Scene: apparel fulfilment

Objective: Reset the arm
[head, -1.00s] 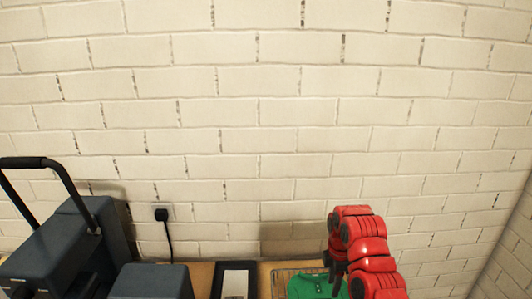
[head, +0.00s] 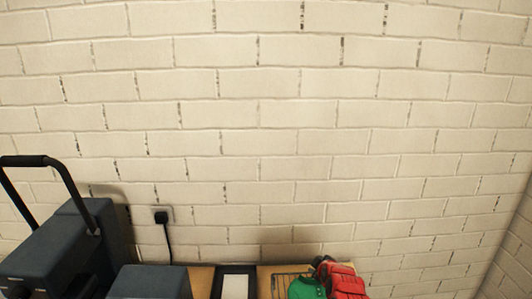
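My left gripper is not in view.
A dark grey machine with a black bar handle (head: 65,232) stands at the lower left. A grey block (head: 150,283) and a black-framed white panel (head: 235,285) are beside it. A plug (head: 162,216) sits in the brick wall (head: 300,120).

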